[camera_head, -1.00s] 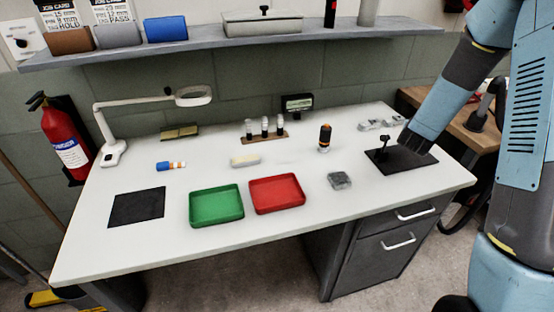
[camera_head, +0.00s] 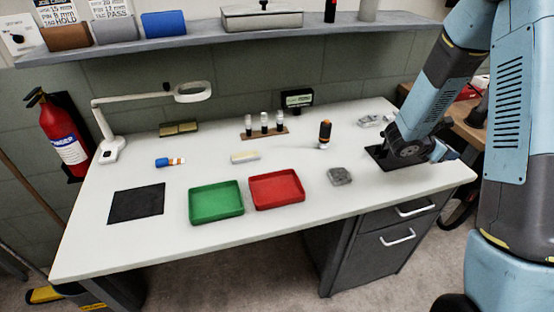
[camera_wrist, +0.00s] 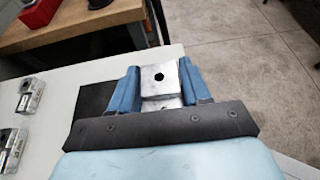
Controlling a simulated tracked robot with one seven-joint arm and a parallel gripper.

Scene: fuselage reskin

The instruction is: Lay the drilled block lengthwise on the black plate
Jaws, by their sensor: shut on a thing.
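The drilled block (camera_wrist: 160,80) is a pale metal block with a dark round hole in its facing side. It sits between the two blue fingers of my gripper (camera_wrist: 161,86), which is shut on it. In the head view my gripper (camera_head: 438,151) is at the right end of the bench, over the right edge of a black plate (camera_head: 384,164). My wrist covers much of that plate. The plate also shows in the wrist view (camera_wrist: 95,96), left of the fingers. I cannot tell whether the block touches anything below.
Another flat black square (camera_head: 136,203) lies at the bench's left. Green (camera_head: 216,215) and red (camera_head: 277,203) trays and a grey block (camera_head: 340,176) stand near the front. An orange-black cylinder (camera_head: 325,134) stands behind. The bench's right edge is close to my gripper.

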